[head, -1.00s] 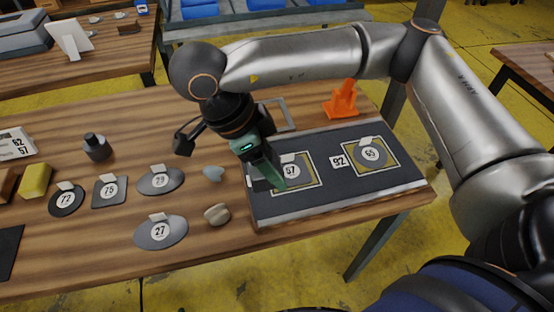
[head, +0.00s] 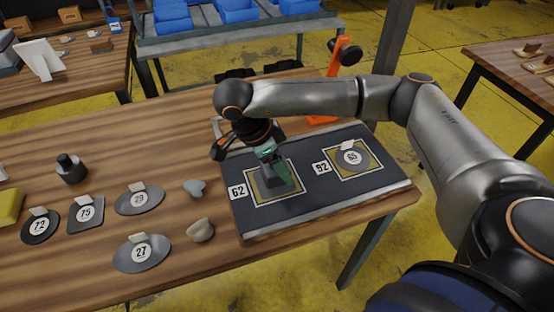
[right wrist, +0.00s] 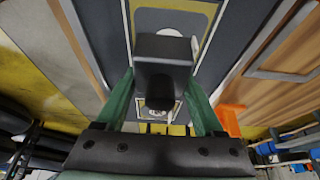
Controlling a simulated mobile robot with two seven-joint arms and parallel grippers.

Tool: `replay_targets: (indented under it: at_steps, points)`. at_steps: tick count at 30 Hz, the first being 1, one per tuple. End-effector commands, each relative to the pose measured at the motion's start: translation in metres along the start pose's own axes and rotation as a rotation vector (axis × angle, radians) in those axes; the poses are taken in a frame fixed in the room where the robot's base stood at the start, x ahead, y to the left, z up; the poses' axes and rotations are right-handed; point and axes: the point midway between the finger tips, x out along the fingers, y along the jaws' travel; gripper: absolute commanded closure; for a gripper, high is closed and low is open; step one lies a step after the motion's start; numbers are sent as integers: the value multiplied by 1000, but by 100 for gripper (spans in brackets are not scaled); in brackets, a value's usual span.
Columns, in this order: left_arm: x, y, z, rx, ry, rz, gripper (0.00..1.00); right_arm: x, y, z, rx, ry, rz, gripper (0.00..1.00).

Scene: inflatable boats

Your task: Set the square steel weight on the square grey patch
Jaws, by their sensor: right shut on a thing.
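My right gripper (head: 277,177) points down over the left outlined yellow field of the dark panel (head: 222,200), beside the label 62. It is shut on a dark steel weight (right wrist: 163,70), a block with a squarish end between the green fingers in the right wrist view. In the head view the fingers and weight cover most of this field, so the grey patch in it is largely hidden. A grey part of it shows beyond the weight in the right wrist view (right wrist: 170,20). I cannot tell whether the weight touches it. My left gripper is out of view.
A round grey patch labelled 65 (head: 353,158) lies in the right field, beside label 92. Left on the table are patches 72 (head: 40,226), 75 (head: 86,213), 79 (head: 139,199) and 27 (head: 142,253), two pebble-like pieces (head: 200,230) and a dark knobbed weight (head: 71,168).

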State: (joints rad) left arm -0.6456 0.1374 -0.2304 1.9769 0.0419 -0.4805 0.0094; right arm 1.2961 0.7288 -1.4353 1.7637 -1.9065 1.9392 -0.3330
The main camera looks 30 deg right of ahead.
Motion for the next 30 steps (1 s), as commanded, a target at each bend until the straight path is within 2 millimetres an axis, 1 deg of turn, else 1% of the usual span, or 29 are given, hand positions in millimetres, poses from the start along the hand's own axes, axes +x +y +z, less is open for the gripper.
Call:
replay_targets:
  at_steps: [3,6,13,24,25,30]
  points:
    - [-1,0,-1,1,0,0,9,10,0,6,-1,-2,-3,100]
    - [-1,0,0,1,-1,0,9,14,0,8,-3,-4,-4,100]
    - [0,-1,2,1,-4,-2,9,16,2,10,-8,-6,0,100]
    - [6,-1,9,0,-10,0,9,26,3,16,-16,-6,4,100]
    - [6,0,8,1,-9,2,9,28,4,16,-18,-5,7,29]
    - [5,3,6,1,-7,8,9,27,5,16,-20,-5,7,10]
